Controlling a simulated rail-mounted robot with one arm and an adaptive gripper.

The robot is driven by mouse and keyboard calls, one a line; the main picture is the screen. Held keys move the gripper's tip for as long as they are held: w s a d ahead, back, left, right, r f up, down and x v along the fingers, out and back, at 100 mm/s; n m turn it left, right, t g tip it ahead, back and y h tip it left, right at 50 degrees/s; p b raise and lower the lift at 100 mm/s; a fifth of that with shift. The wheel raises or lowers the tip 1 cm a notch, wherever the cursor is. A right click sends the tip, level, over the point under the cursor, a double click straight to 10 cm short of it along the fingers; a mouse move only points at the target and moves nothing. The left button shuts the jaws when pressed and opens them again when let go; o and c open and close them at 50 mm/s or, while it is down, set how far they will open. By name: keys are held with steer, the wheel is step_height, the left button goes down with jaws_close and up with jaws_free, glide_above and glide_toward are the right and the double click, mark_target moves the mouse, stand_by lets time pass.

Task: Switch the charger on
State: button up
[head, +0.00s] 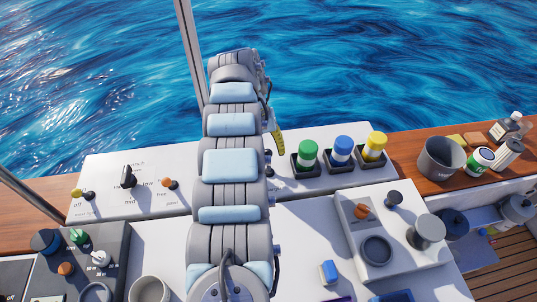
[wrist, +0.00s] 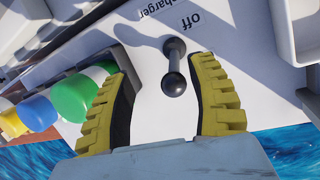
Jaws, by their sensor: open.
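The charger switch (wrist: 174,68) is a dark lever with a rounded knob at each end, on a white panel (wrist: 235,35). The words "charger" and "off" appear upside down just above it in the wrist view. My gripper (wrist: 162,66) is open, with one yellow ribbed finger on each side of the lever and gaps between them. Neither finger visibly touches it. In the head view my arm hides most of this area, and only a bit of a yellow finger of my gripper (head: 275,127) shows beyond the arm.
Green (head: 307,155), blue (head: 341,150) and yellow-capped (head: 374,146) containers stand in black holders close to the right of my gripper in the head view. Other switches, including a black one (head: 127,177), lie left of my arm. A grey cup (head: 441,158) stands further right.

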mark_target(269, 161)
step_height(269, 161, up, 7)
stand_by(0.3)
steer(key=shift+w, duration=0.1)
